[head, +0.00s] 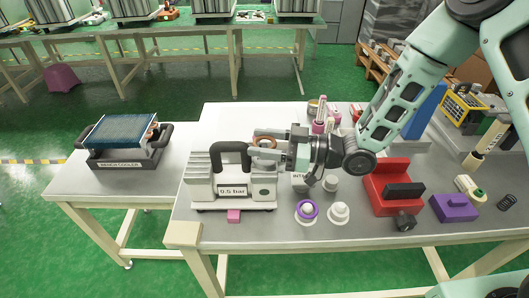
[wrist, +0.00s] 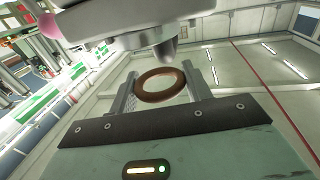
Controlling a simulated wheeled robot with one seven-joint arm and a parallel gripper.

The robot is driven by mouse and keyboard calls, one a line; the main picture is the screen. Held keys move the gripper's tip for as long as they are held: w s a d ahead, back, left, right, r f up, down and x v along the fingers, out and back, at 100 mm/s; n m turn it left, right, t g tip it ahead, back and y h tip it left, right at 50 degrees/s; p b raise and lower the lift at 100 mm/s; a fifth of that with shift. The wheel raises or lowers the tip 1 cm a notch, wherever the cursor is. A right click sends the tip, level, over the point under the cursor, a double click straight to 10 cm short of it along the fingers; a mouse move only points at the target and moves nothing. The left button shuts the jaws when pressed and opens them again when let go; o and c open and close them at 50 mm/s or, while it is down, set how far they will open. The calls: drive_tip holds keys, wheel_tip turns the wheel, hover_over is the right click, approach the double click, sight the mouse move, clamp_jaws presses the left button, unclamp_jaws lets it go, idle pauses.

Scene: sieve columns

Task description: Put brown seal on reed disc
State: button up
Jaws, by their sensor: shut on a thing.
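My gripper (head: 262,146) is shut on the brown seal (head: 265,139), a brown ring. In the wrist view the brown seal (wrist: 160,84) sits level between the two fingers of my gripper (wrist: 161,88), with its hole open. The gripper is by the top of the white machine (head: 234,182) marked 0.5 bar, beside its black handle. In the wrist view a grey tapered tip (wrist: 164,48) shows just above the ring, seemingly apart from it. I cannot pick out the reed disc for certain.
A purple ring (head: 307,208) on a white base and a white knobbed piece (head: 338,212) stand in front. A red fixture (head: 388,190) and purple block (head: 454,208) are to the right. The bench cooler (head: 123,142) is on the left table.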

wheel_tip(320, 180, down, 4)
drive_tip(key=shift+r, duration=0.1)
drive_tip(key=shift+s+d+f+b, duration=0.1)
drive_tip(key=shift+f+b, duration=0.4)
drive_tip(key=shift+f, duration=0.3)
drive_tip(key=o, duration=0.9)
